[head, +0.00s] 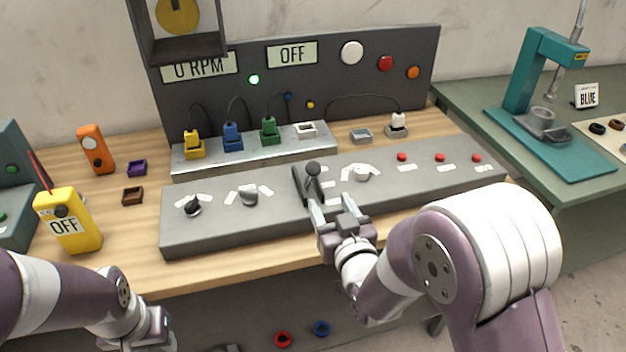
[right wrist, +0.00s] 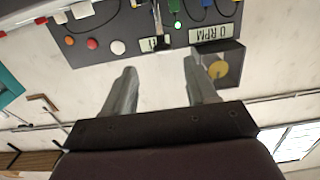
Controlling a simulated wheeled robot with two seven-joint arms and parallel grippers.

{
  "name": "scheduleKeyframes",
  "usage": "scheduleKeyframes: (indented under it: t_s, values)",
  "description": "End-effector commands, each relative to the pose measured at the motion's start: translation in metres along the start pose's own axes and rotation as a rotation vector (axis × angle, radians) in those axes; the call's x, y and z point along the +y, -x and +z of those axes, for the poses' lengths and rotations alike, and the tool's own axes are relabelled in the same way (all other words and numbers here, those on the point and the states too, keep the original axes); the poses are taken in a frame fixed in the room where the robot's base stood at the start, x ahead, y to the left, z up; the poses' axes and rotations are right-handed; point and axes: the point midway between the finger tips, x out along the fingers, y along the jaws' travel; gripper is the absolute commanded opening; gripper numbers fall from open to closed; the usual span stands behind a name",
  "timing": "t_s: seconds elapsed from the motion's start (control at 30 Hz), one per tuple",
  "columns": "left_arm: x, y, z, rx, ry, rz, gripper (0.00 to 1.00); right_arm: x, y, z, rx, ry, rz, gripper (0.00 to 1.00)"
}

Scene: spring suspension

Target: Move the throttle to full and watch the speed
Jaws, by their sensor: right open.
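The throttle looks to be the black lever with a round knob (head: 313,170), standing up from a dark slot in the grey sloped console (head: 420,178). My right gripper (head: 330,204) is open just in front of the lever, on the near side. Its spread fingers also show in the right wrist view (right wrist: 160,75), with no object clearly held between them. The speed display (head: 200,66) reads 0 RPM; it appears upside down in the right wrist view (right wrist: 214,33). My left gripper (head: 150,330) is low at the bottom left, its jaws unclear.
A second display (head: 292,54) reads OFF, beside a lit green lamp (head: 253,79). Knobs and red buttons (head: 440,157) share the console. Yellow, blue and green plugs (head: 269,131) stand behind it. A yellow meter (head: 68,221) reading OFF stands at left. A teal press (head: 540,80) stands at right.

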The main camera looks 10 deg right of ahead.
Motion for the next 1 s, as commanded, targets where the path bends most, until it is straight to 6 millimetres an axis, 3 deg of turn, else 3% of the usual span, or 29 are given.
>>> scheduleKeyframes:
  t_s: [0.17, 0.4, 0.6, 0.8, 1.0]
  values:
    - [0.0, -0.001, 0.0, 0.0, 0.0, 0.0, 0.43, 0.001, -0.013, -0.016, 0.075, 0.001, 0.003, 0.57]
    - [0.0, 0.004, -0.001, 0.0, 0.0, 0.0, 0.43, 0.001, -0.072, -0.02, 0.069, 0.001, 0.003, 0.57]
    - [0.0, 0.007, -0.001, 0.0, 0.0, 0.0, 0.43, 0.001, -0.108, -0.022, 0.068, 0.001, 0.003, 0.57]
    - [0.0, 0.008, -0.001, 0.0, 0.0, 0.0, 0.43, 0.001, -0.124, -0.024, 0.069, 0.001, 0.002, 0.57]
    - [0.0, 0.008, -0.001, 0.0, 0.0, 0.0, 0.43, 0.001, -0.126, -0.023, 0.068, 0.001, 0.002, 0.57]
